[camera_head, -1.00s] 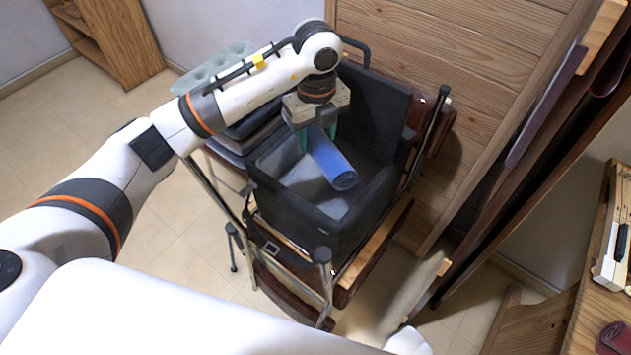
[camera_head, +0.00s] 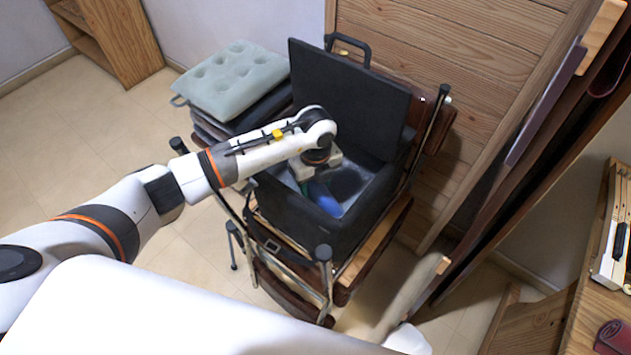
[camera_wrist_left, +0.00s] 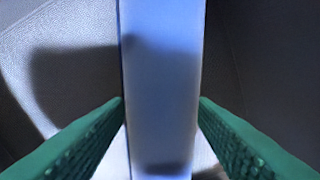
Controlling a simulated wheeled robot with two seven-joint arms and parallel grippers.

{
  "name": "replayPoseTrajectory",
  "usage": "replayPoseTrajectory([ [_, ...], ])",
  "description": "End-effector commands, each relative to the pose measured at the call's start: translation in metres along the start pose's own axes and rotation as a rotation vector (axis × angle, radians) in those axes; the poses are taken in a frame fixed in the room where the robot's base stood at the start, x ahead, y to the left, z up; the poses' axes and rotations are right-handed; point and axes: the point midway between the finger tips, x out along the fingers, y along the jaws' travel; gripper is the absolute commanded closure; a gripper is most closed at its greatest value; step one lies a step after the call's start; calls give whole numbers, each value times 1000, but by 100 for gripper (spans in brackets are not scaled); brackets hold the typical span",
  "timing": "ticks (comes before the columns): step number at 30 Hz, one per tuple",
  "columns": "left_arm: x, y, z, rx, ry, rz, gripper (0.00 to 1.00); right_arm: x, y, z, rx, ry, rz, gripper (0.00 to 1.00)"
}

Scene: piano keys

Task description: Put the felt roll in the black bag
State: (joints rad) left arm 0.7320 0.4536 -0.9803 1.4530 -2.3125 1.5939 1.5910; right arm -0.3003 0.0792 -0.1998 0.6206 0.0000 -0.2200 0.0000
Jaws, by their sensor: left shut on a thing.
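The black bag (camera_head: 300,216) stands open on a chair-like frame, its lid (camera_head: 350,95) raised at the back. The blue felt roll (camera_head: 323,198) is tilted inside the bag's opening. My left gripper (camera_head: 304,178) reaches down into the bag and is shut on the roll. In the left wrist view the roll (camera_wrist_left: 163,60) runs between the two green fingers of the left gripper (camera_wrist_left: 161,105). A pale patch of the bag's inside shows beside it. Whether the roll touches the bag's floor is hard to tell. My right gripper is not in view.
A grey-green tufted cushion (camera_head: 232,80) lies on a dark stack left of the bag. A wooden panel (camera_head: 450,70) stands close behind and to the right. A wooden table (camera_head: 600,300) with a dark red roll (camera_head: 611,336) is at the far right. Open floor lies left.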

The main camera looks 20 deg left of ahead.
Motion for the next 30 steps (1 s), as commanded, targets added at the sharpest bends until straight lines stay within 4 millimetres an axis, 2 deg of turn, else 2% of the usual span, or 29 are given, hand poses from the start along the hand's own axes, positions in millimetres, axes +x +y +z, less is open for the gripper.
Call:
replayPoseTrajectory([
  [10,4,0,0,0,1,1,76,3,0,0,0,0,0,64],
  [11,4,0,0,0,1,1,46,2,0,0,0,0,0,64],
  [14,3,0,0,0,1,0,30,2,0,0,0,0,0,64],
  [15,3,0,0,0,1,0,28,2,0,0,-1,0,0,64],
  [23,2,0,0,0,1,1,28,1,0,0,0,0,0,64],
  [26,-4,0,-1,0,1,3,28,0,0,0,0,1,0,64],
  [30,-27,1,-1,0,4,5,28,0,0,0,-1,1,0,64],
])
